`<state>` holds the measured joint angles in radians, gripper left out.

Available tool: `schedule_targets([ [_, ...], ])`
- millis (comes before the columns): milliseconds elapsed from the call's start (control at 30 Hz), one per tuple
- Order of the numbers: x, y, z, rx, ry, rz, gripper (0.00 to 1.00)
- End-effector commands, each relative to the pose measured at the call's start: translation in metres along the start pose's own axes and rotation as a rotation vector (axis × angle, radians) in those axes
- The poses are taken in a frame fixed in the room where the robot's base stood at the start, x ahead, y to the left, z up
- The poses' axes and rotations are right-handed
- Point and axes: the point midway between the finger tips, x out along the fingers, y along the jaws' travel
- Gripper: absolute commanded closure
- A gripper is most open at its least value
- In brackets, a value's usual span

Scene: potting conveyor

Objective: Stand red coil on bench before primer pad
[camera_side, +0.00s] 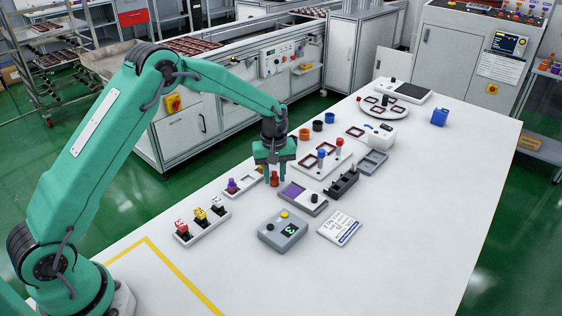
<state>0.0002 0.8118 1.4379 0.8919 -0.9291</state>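The red coil (274,179) is a small upright piece low between the fingers of my gripper (275,173). It is at or just above the white bench (370,270), beside the grey pad unit; I cannot tell whether its base touches the bench. The fingers point down on either side of it, but whether they press on it is too small to tell. The primer pad appears to be the purple square (292,190) on a grey block with a black knob, just right of the red coil.
A white holder (246,184) with a purple coil (232,186) lies close left. A rack with red, yellow and black pieces (203,222), a grey display box (283,230) and a printed card (340,228) are nearer. Fixtures crowd the far side; the bench's right is clear.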

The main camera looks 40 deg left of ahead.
Motion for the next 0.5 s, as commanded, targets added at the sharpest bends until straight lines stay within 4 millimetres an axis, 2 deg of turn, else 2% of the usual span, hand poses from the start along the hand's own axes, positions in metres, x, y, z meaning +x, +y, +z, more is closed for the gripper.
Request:
schedule_targets([
  [33,0.0001,-0.0001,0.0001,0.000,0.000,0.000,0.59],
  [67,0.0000,-0.0001,0.0001,0.000,0.000,0.000,0.55],
  [500,-0.0048,0.0003,-0.0002,0.000,0.001,0.001,0.55],
])
